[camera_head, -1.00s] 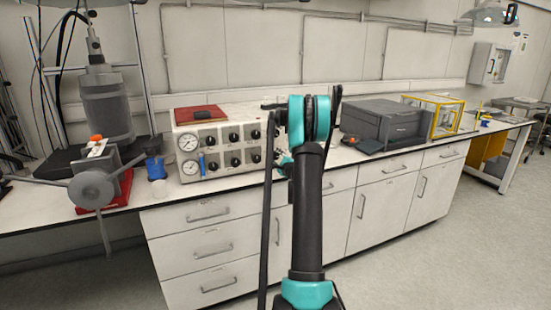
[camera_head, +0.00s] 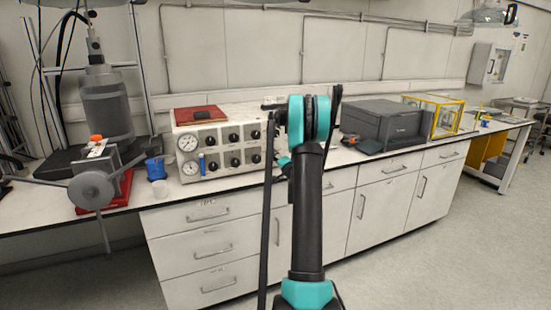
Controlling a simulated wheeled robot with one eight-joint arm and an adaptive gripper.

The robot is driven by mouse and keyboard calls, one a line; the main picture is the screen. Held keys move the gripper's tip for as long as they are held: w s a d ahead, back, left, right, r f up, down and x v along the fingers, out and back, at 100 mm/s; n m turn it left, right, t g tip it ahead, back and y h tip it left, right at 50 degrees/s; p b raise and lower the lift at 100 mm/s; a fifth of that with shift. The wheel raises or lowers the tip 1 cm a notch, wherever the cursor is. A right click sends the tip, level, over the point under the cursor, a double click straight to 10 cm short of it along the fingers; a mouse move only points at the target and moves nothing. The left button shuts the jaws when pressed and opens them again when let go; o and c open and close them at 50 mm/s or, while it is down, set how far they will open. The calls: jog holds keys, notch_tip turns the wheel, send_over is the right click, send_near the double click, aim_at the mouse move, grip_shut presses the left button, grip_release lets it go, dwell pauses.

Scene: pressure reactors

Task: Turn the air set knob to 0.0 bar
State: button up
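A white control box (camera_head: 218,171) with two round gauges (camera_head: 188,142) on its left side and several black knobs (camera_head: 235,137) in two rows stands on the bench. Which knob is the air set knob, and the gauge readings, are too small to tell. A small blue part (camera_head: 202,163) is on the box front, beside the lower gauge. My black and teal arm rises in the middle of the view, just right of the box, and covers its right edge. My gripper's fingers cannot be made out; the arm's end points away near the box's right side.
A red book-like item (camera_head: 201,114) lies on top of the box. A grey reactor (camera_head: 105,105) and a grey valve with long handles (camera_head: 92,187) stand left, with a blue cup (camera_head: 154,168). A dark grey machine (camera_head: 384,126) and a yellow-framed case (camera_head: 440,115) stand right.

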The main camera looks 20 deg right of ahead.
jog(key=n, duration=0.7)
jog(key=shift+a, duration=0.1)
jog(key=n, duration=0.7)
jog(key=shift+n, duration=0.3)
jog(key=n, duration=0.3)
jog(key=shift+n, duration=0.3)
jog(key=n, duration=0.3)
jog(key=shift+n, duration=0.4)
jog(key=n, duration=0.4)
jog(key=shift+n, duration=2)
